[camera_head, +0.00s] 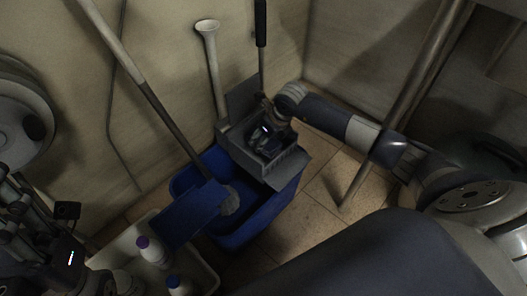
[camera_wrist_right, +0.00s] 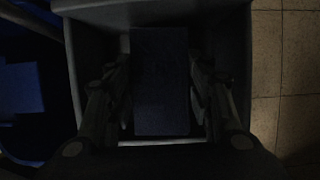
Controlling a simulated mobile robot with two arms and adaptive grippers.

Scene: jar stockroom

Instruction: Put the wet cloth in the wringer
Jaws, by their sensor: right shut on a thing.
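The grey wringer (camera_head: 290,166) sits on the rim of the blue bucket (camera_head: 258,232). My right gripper (camera_head: 262,142) reaches down into the wringer's open top. In the right wrist view, my right gripper (camera_wrist_right: 160,100) is shut on the dark blue cloth (camera_wrist_right: 160,75), which hangs flat between the two fingers. The wringer's grey walls (camera_wrist_right: 232,45) surround the cloth and the fingers. The cloth's lower end is too dark to make out. My left gripper (camera_head: 100,284) is at the lower left, dark and partly cut off, so its fingers are unclear.
A blue flat piece (camera_head: 188,218) and a long handle (camera_head: 150,92) lean at the bucket's left. A pale tray (camera_head: 205,276) with bottles (camera_head: 152,252) stands at the lower left. A pole (camera_head: 375,155) stands at right.

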